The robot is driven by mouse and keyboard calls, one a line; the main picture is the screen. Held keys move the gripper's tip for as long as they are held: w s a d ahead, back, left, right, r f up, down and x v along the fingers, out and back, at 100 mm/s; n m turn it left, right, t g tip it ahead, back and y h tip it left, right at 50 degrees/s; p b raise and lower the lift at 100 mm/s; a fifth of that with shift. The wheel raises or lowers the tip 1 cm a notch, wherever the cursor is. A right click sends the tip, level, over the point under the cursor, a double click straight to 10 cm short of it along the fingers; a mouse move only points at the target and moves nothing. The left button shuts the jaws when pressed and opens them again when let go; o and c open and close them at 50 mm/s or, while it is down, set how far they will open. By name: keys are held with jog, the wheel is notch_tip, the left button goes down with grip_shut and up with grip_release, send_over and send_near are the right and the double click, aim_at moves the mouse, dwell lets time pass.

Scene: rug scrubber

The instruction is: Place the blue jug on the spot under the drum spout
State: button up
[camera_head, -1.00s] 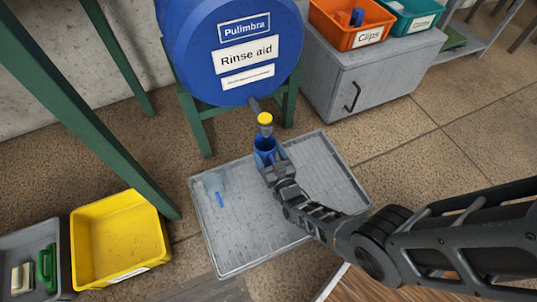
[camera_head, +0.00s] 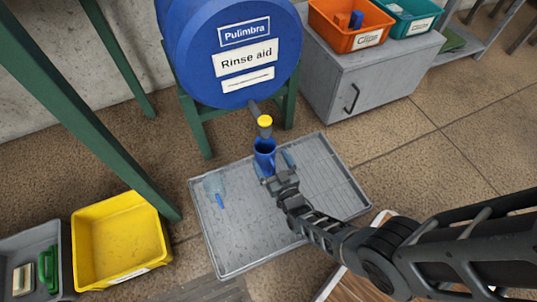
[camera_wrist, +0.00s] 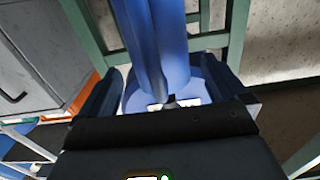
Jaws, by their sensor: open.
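The marked spot itself cannot be made out beneath the jug. My gripper (camera_head: 274,166) is open at tray level, with its fingers on either side of the jug's near, lower part. In the wrist view, the jug (camera_wrist: 155,45) fills the upper middle between the spread fingers, its handle facing the camera.
A translucent bluish item (camera_head: 215,188) lies on the tray's left part. A yellow bin (camera_head: 120,240) and a grey bin with a green brush stand at left. A grey cabinet (camera_head: 370,75) holds orange and teal bins. Green stand legs flank the drum.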

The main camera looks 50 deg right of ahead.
jog(key=p+v, duration=0.1)
jog(key=v, duration=0.8)
jog(key=shift+s+p, duration=0.15)
jog(key=shift+p, duration=0.15)
jog(key=shift+s+a, duration=0.1)
jog(key=s+a+r+n+y, duration=0.2)
jog(key=s+a+r+y, duration=0.35)
jog(key=s+r, duration=0.75)
jog(key=s+a+r+n+g, duration=0.1)
jog(key=s+r, duration=0.3)
jog(key=r, duration=0.8)
jog(key=s+a+r+n+y, duration=0.1)
jog(key=s+a+r, duration=0.2)
jog(key=r, duration=1)
jog(key=shift+s+r+n+g, duration=0.3)
jog(key=shift+s+g, duration=0.1)
jog(key=shift+s, duration=0.7)
